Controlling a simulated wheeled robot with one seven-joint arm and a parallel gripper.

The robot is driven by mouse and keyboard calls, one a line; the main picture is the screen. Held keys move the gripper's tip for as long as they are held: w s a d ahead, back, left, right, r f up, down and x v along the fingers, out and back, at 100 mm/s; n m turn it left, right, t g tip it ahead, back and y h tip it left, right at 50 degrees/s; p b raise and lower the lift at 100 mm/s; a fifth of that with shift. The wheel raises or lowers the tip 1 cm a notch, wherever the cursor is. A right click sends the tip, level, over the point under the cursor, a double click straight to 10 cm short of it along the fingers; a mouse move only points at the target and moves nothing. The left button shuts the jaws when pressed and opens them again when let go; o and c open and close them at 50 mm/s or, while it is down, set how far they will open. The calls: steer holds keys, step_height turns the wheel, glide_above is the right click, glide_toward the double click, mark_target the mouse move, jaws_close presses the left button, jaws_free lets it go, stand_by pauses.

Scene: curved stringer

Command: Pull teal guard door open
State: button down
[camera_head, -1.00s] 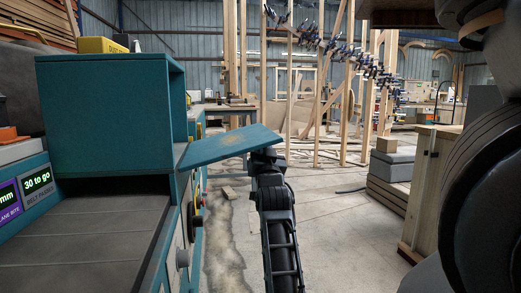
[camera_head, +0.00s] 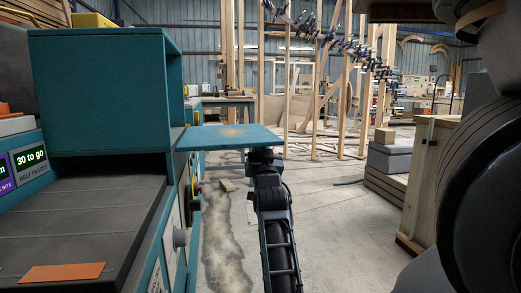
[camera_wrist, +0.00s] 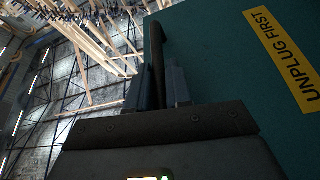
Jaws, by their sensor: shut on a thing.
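The teal guard door (camera_head: 230,137) stands out from the right side of the teal machine housing (camera_head: 98,95) as a flat panel, seen nearly edge-level in the head view. In the wrist view the door (camera_wrist: 225,75) fills the right side, with a yellow "UNPLUG FIRST" label (camera_wrist: 285,58). My gripper (camera_wrist: 158,85) is shut on a dark bar-shaped handle (camera_wrist: 157,50) by the door's edge. In the head view my arm reaches up to the door's outer right end; the fingers and handle are hidden there.
An orange board (camera_head: 63,271) lies on the dark belt (camera_head: 85,220) at the left. Knobs and buttons (camera_head: 181,237) line the machine's right side. A wooden cabinet (camera_head: 428,185) and stacked grey slabs (camera_head: 388,165) stand at the right. The floor between is mostly clear.

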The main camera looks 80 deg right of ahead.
steer(key=c, duration=1.4)
jaws_free()
steer(key=b+v, duration=0.3)
steer(key=v, duration=0.4)
steer(key=shift+a+b, duration=0.35)
steer(key=shift+s+f, duration=0.1)
steer(key=shift+f, duration=0.05)
